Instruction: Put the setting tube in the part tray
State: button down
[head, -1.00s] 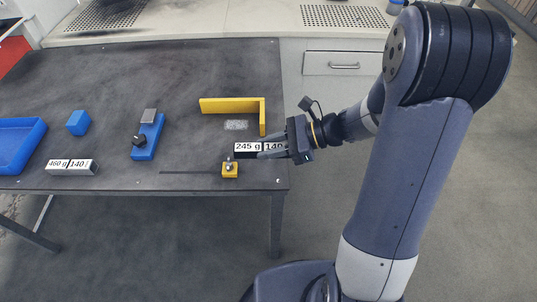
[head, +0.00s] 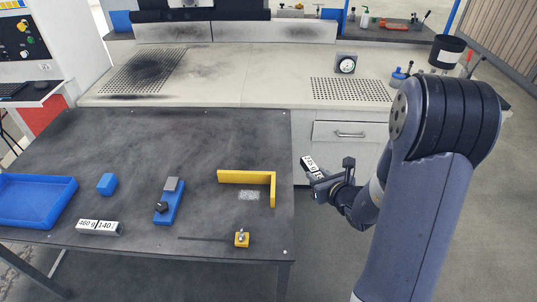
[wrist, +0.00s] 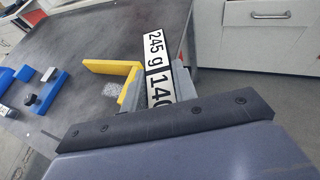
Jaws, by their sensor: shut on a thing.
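My gripper (head: 322,188) is shut on a bar-shaped piece labelled "245 g 140" (head: 309,165). It is held tilted, off the right edge of the table. In the wrist view the labelled piece (wrist: 156,60) points up between the fingers, its lower end hidden by the gripper. A second, silver-grey piece labelled "460 g 140" (head: 99,228) lies on the table at the left front. I cannot tell from looks alone which labelled piece is the setting tube. The blue part tray (head: 40,227) is at the table's far left, and its visible inside is empty.
On the dark table (head: 150,150) are a blue block (head: 107,184), a blue fixture with a black knob (head: 170,203), a yellow angle stop (head: 246,177) and a small yellow clamp (head: 242,239) with a thin rod. The table's back half is clear. A counter with drawers stands behind.

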aim_at(20, 202)
jog(key=j+z, duration=0.15)
jog(key=j, duration=1)
jog(key=j+z, duration=0.15)
jog(key=j, duration=1.05)
jog(key=j+z, duration=0.15)
jog(key=j, duration=1)
